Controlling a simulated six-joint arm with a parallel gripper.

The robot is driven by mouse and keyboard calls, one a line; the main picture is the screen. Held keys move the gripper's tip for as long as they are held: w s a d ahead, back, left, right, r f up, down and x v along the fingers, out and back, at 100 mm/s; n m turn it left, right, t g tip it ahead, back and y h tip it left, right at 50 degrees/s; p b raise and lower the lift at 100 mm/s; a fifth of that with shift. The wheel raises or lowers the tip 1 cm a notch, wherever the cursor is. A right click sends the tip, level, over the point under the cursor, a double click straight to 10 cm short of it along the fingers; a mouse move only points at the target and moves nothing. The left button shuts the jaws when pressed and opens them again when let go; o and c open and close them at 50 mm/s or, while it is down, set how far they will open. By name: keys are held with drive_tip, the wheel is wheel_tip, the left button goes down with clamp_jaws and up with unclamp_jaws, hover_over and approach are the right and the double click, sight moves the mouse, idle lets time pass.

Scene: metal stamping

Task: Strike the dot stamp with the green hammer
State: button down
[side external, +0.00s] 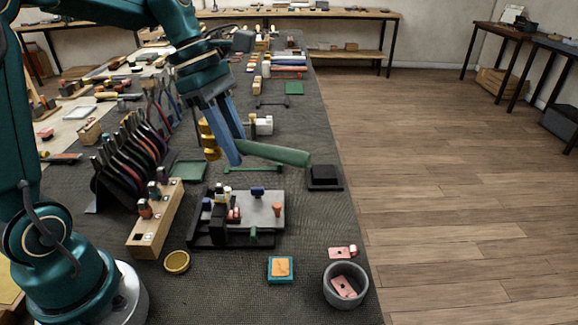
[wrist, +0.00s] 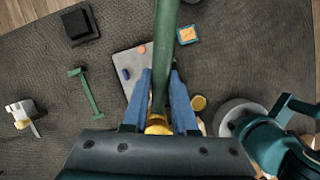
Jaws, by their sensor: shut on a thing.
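My gripper (side external: 228,135), with blue fingers, is shut on the green hammer (side external: 275,154). The hammer's brass head (side external: 208,140) sits left of the fingers and its green handle points right, roughly level above the bench. In the wrist view the handle (wrist: 166,45) runs up between the fingers and the brass head (wrist: 157,125) is near the palm. Below, a light grey plate (side external: 262,212) carries an upright orange-topped piece (side external: 277,209) and a blue-topped piece (side external: 257,192). I cannot tell which piece is the dot stamp. The hammer is apart from both.
A wooden block (side external: 155,225) holds several stamps left of the plate. A rack of pliers (side external: 130,160) stands behind it. A black block (side external: 322,177), a teal-edged pad (side external: 280,269), a brass dish (side external: 177,262) and a grey bowl (side external: 345,290) surround the plate.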

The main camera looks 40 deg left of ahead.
drive_tip(key=shift+f, duration=0.1)
wheel_tip(320, 180, down, 4)
drive_tip(key=shift+r, duration=0.1)
idle(0.5)
idle(0.3)
drive_tip(key=shift+r, duration=2.05)
